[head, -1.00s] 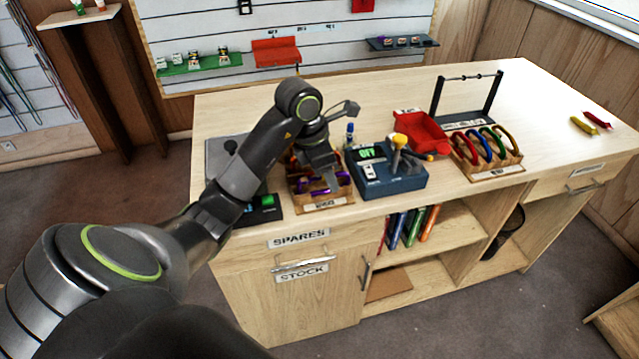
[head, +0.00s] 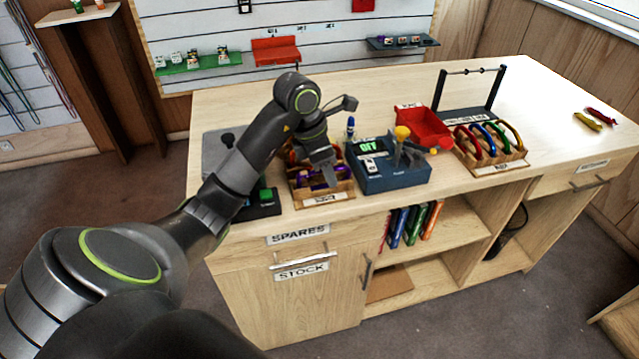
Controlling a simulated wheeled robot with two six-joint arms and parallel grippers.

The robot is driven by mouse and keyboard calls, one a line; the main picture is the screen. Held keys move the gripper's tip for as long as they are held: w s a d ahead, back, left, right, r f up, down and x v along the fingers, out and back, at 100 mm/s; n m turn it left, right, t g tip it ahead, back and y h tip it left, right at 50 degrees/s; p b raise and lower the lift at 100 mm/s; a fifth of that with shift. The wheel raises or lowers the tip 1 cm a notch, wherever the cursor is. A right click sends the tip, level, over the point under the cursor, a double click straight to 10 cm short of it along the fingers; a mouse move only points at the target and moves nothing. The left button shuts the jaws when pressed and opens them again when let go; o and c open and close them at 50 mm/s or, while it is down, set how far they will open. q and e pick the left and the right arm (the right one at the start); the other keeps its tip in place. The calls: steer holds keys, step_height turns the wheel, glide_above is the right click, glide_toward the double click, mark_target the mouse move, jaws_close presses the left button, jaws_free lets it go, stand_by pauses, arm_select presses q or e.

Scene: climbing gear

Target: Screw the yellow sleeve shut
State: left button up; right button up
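A blue box (head: 392,179) with a small lit display stands near the bench's front edge. A yellow round-topped piece (head: 402,133) rises from it beside grey upright parts. A small orange-yellow piece (head: 434,150) shows at its right. Which of these is the yellow sleeve, and how it sits, is too small to tell. My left gripper (head: 330,176) points down over a wooden tray (head: 325,197) with purple pieces, left of the blue box. Its fingers are partly hidden and blend together, so their opening and any held thing are unclear. My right gripper is out of view.
A red bin (head: 425,127) stands behind the blue box. A wooden rack with several coloured carabiners (head: 490,145) and a dark bar frame (head: 470,95) stand to the right. A green-buttoned box (head: 262,203) is left of the tray. The bench's right part is mostly clear.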

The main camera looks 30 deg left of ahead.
arm_select(q)
steer(key=shift+f, duration=0.55)
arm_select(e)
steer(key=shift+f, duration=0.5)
arm_select(q)
steer(key=shift+r, duration=0.1)
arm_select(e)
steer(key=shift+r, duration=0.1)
arm_select(q)
steer(key=shift+s+d+p, duration=0.45)
steer(key=shift+d+p, duration=0.05)
steer(key=shift+d, duration=0.05)
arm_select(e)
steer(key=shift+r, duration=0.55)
arm_select(q)
steer(key=shift+r+p, duration=1.35)
steer(key=shift+r, duration=0.05)
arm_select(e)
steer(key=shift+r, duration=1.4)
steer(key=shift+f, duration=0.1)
